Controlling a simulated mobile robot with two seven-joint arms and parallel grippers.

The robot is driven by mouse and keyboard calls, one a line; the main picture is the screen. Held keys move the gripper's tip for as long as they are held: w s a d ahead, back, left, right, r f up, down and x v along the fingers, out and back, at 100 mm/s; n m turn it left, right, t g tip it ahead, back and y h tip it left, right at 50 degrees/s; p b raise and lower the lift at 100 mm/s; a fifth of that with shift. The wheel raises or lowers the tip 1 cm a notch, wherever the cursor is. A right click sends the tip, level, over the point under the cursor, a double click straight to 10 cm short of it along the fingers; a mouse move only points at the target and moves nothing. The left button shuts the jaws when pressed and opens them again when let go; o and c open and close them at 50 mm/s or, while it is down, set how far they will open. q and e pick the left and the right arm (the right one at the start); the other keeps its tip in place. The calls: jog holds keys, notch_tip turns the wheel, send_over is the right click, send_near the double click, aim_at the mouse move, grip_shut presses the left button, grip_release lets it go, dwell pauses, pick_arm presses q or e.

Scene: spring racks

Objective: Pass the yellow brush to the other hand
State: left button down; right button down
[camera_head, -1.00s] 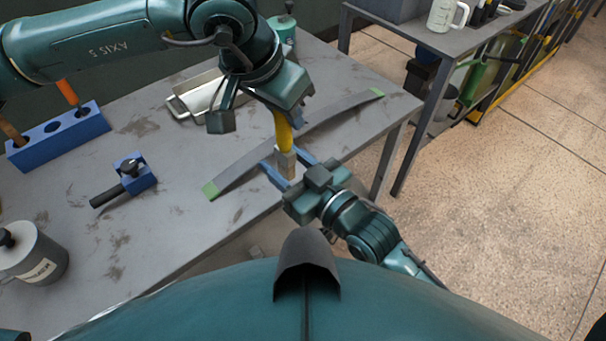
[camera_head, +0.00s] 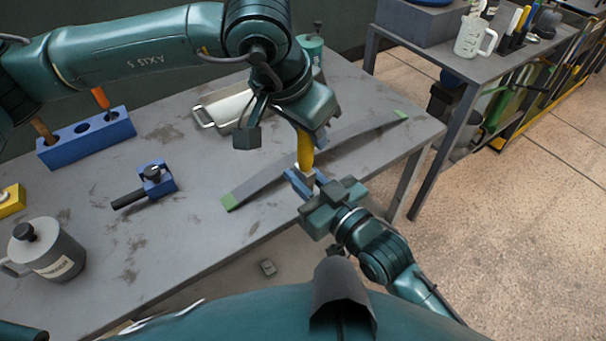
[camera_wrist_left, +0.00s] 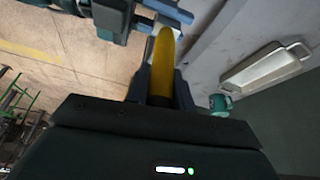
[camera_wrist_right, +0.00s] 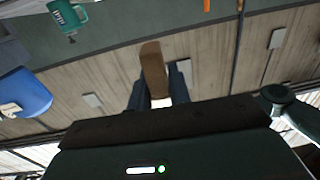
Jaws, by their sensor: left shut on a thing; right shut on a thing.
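The yellow brush (camera_head: 305,150) is held upright between my two grippers, above the table near its front edge. My left gripper (camera_head: 304,131) is shut on its upper handle. In the left wrist view the yellow handle (camera_wrist_left: 162,62) runs out from between the fingers. My right gripper (camera_head: 307,179), with blue fingers, is shut on the lower part of the brush from below. In the right wrist view the brown brush end (camera_wrist_right: 153,68) stands between the fingers, with a pale band under it. The fingers hide part of the brush.
A long grey leaf strip (camera_head: 262,182) with green ends lies on the table (camera_head: 205,230) behind the grippers. A metal tray (camera_head: 222,108), blue holed block (camera_head: 85,138), blue clamp (camera_head: 155,178) and grey canister (camera_head: 50,255) stand leftward. A side table (camera_head: 430,45) stands right.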

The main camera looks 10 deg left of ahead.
pick_arm(q)
jog(key=c, duration=1.1)
grip_release()
jog(key=shift+r, duration=0.1)
